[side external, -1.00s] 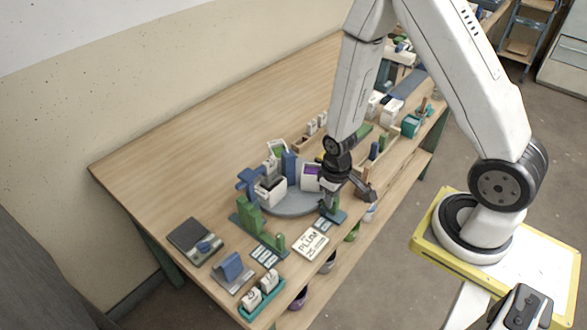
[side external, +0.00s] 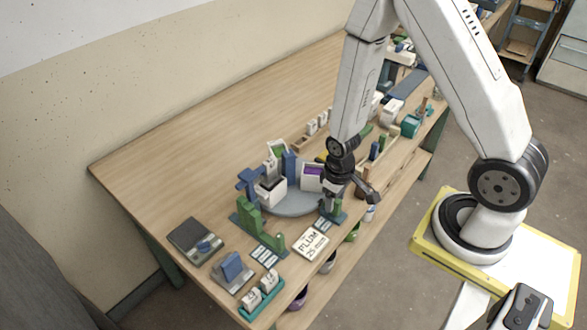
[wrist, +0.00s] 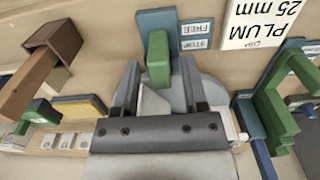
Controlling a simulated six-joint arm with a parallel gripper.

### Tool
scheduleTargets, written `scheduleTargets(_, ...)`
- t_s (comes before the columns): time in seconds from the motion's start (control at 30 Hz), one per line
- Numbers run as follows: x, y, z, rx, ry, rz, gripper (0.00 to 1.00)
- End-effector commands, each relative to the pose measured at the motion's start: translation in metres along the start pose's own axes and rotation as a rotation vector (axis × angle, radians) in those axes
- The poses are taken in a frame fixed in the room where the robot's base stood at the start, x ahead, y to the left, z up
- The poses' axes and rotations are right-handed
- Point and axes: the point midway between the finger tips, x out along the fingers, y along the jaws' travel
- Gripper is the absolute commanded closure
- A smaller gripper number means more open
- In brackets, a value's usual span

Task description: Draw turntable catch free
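The turntable (side external: 292,204) is a round grey disc near the front edge of the bench, with white buckets on it. Its grey surface also shows behind the fingers in the wrist view (wrist: 215,92). The catch is an upright green block (wrist: 158,58) on a blue base (wrist: 160,20) with labels FREE and STOP beside it. My gripper (wrist: 160,72) is open, its two dark fingers either side of the green block with small gaps showing. In the side view my gripper (side external: 329,198) is low at the turntable's right edge and largely hides the catch.
The PLUM 25 mm card (side external: 311,242) lies close by. A green stepped block (side external: 247,215) on a blue base stands left of the turntable. The back left of the bench is bare.

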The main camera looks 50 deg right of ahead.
Motion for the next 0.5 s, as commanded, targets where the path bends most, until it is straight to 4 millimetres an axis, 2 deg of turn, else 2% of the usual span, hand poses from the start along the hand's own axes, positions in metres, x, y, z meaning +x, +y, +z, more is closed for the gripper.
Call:
scheduleTargets(0.27, -0.003, 0.000, 0.000, 0.000, 0.001, 0.000, 0.44)
scheduleTargets(0.5, -0.021, 0.000, 0.000, 0.000, 0.002, 0.000, 0.44)
